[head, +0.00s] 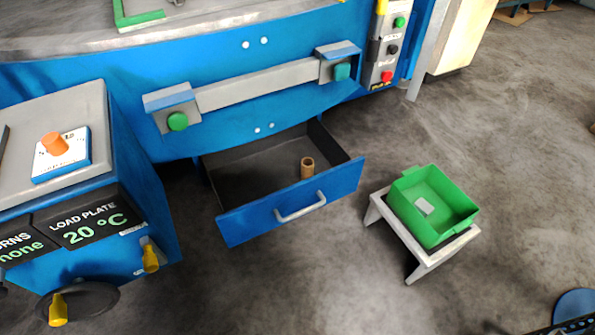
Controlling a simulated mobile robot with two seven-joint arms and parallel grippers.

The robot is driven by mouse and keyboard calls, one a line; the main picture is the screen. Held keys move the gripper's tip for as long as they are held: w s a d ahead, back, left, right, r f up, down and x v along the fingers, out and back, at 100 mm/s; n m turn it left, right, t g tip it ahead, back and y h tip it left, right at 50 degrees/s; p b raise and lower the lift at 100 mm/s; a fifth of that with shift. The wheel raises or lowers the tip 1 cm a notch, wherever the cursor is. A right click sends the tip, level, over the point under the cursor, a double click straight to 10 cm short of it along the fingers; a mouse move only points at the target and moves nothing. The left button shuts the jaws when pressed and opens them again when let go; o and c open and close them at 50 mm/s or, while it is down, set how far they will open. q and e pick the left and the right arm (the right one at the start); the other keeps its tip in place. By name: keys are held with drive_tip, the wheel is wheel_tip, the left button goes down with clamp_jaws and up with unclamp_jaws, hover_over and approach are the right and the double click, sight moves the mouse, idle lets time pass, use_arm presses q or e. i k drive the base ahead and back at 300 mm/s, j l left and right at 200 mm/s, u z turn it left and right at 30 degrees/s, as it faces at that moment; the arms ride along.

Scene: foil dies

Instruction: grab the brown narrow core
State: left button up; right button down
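The brown narrow core (307,168) is a small hollow tube. It stands upright in an open blue drawer (240,222), towards the drawer's right side and near its front panel. The drawer has a dark interior and a pale bar handle (300,206) on its front. The rest of the drawer floor that shows is empty. Neither of my grippers shows in the head view.
A blue machine (230,75) with a grey bar stands above the drawer. A control box (60,150) with an orange knob is at left. A green bin (455,205) holding a small pale block sits on a low white stand (420,252) at right. Grey floor around is clear.

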sight(307, 162)
drive_tip(key=i+l, duration=0.5)
drive_tip(key=i, duration=0.15)
drive_tip(key=i+l+z, duration=0.1)
drive_tip(key=i+l, duration=0.55)
